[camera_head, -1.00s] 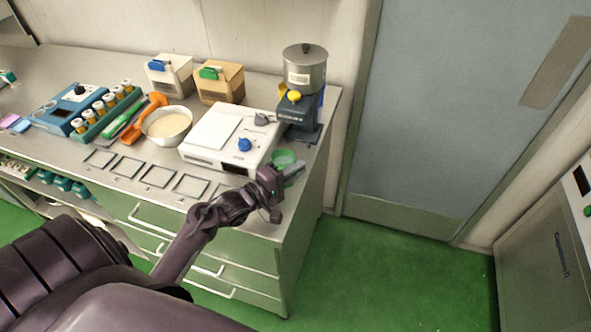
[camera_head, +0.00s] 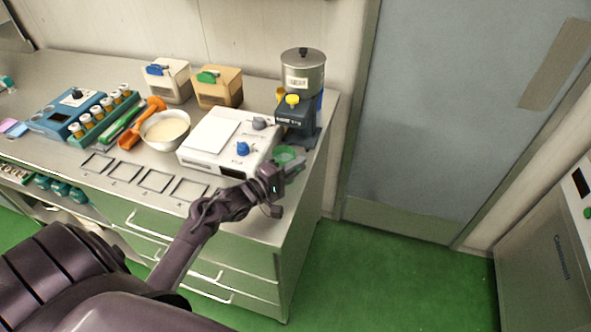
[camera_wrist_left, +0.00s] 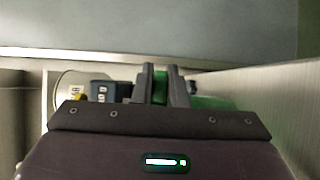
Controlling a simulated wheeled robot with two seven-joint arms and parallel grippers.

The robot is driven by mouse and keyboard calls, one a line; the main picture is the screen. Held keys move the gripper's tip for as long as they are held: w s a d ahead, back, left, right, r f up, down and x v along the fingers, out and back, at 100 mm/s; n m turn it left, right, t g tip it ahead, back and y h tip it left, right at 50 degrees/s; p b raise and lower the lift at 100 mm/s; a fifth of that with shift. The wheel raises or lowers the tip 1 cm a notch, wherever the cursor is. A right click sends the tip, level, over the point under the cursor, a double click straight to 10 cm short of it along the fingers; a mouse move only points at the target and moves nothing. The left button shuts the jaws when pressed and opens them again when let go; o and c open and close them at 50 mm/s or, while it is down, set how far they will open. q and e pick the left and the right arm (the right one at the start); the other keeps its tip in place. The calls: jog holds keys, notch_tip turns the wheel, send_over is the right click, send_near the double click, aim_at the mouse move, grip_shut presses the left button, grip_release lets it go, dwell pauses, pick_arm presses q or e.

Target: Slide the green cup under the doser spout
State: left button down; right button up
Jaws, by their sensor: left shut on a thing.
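The green cup (camera_head: 287,153) stands on the steel counter near its right end, just in front of the doser (camera_head: 303,76). The doser has a steel hopper, a dark body and a yellow knob. My left gripper (camera_head: 289,167) reaches the cup from the front and is shut on it. In the left wrist view, a strip of the green cup (camera_wrist_left: 160,90) shows between the two fingers (camera_wrist_left: 161,87). Part of the doser (camera_wrist_left: 103,91) shows left of the fingers there. The spout cannot be made out clearly. My right gripper is not in view.
A white scale (camera_head: 222,142) with a blue knob stands left of the cup. A bowl of cream-coloured contents (camera_head: 166,130) and two dispenser boxes (camera_head: 218,88) are further left. The counter's right edge is close to the cup.

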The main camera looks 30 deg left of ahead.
pick_arm(q)
jog(key=shift+w+a+b, duration=0.15)
jog(key=shift+w+a, duration=0.05)
jog(key=shift+w, duration=0.3)
jog(key=shift+w+a+b, duration=0.15)
jog(key=shift+w+a, duration=0.05)
jog(key=shift+w, duration=0.45)
jog(key=shift+w+a, duration=0.1)
jog(key=shift+w+a+r+b, duration=0.1)
jog(key=shift+w+a+b, duration=0.2)
jog(key=shift+w, duration=0.5)
jog(key=shift+w+a+f+b, duration=0.1)
jog(key=shift+w+b, duration=0.25)
jog(key=shift+w, duration=0.4)
jog(key=shift+w+a+r+b, duration=0.15)
jog(key=shift+w+b, duration=0.2)
jog(key=shift+w, duration=0.45)
jog(key=shift+w, duration=0.2)
jog(key=shift+w+a+r+b, duration=0.15)
jog(key=shift+w+b, duration=0.65)
jog(key=shift+b, duration=0.1)
